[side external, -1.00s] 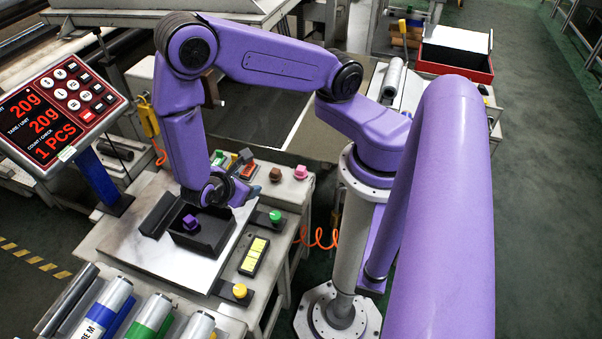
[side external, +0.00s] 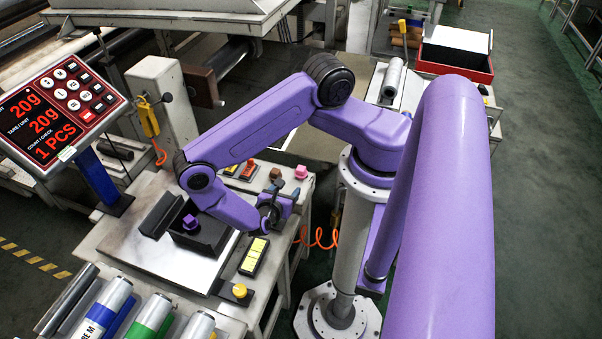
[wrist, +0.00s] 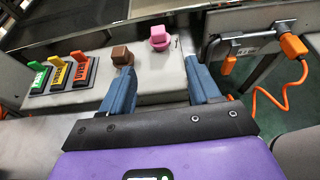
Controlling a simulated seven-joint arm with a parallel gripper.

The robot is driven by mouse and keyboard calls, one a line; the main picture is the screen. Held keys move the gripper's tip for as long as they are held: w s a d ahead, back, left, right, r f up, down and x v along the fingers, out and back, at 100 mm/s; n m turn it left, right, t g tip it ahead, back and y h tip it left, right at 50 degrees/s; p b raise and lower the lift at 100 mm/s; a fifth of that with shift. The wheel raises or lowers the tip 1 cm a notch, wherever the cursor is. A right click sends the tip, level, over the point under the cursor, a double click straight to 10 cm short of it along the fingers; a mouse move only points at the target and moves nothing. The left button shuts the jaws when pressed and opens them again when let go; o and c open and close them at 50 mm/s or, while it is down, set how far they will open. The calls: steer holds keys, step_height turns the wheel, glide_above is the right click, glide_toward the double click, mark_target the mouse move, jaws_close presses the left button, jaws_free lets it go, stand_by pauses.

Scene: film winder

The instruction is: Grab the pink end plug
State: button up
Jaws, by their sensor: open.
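The pink end plug (side external: 301,172) stands near the back right corner of the grey bench. In the wrist view the pink plug (wrist: 159,38) is ahead of my gripper (wrist: 156,82), a little beyond the fingertips and between their lines. My gripper is open with nothing between its fingers. In the side view my gripper (side external: 284,196) is low over the bench's right side, nearer the camera than the pink plug and apart from it. A brown plug (wrist: 122,55) stands just left of the pink one, close to the left fingertip.
Green, yellow and orange switches (wrist: 62,75) stand left of the plugs. A purple plug (side external: 190,222) sits in a black tray (side external: 212,240) on the scale plate. A coiled orange cable (wrist: 280,92) hangs off the bench's right edge.

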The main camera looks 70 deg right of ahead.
glide_toward(300, 171)
steer(key=x, duration=0.4)
steer(key=shift+d+f, duration=0.2)
steer(key=shift+d, duration=0.1)
steer(key=shift+x, duration=2.9)
steer(key=shift+w+r, duration=0.1)
steer(key=shift+r, duration=0.05)
steer(key=c, duration=1)
